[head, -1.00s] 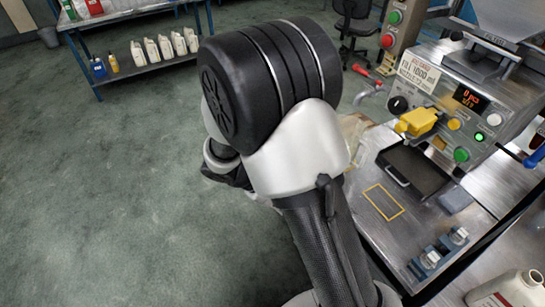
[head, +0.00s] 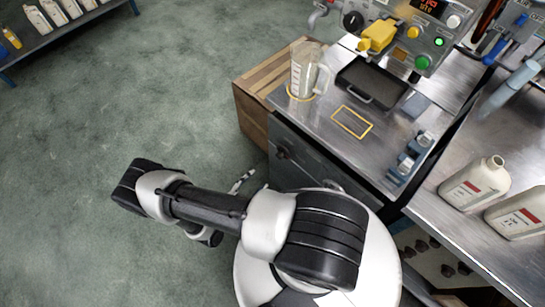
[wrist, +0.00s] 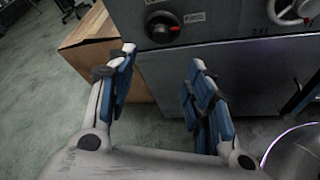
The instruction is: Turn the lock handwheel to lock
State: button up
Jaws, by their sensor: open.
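A pale round handwheel (wrist: 290,11) with a central hub is cut off at the top right of the wrist view, on the front of a dark grey cabinet. In the head view a grey wheel (head: 333,186) shows on the cabinet front, partly behind my arm. My gripper (wrist: 160,58) is open and empty, its two blue-padded fingers apart in front of the cabinet, below and left of the handwheel. It is not touching the wheel. In the head view it is mostly hidden by my arm.
A black rotary knob (wrist: 162,27) with small labels sits left of the wheel. A wooden crate (head: 252,95) stands beside the cabinet. A clear jug (head: 304,72) stands on the metal bench (head: 325,125). White bottles (head: 476,183) stand at right. The green floor at left is free.

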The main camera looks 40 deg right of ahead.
aim_at(278, 157)
jog(key=b+x, duration=0.4)
jog(key=x, duration=1.3)
jog(key=shift+r, duration=0.1)
jog(key=shift+c, duration=0.4)
jog(key=c, duration=1)
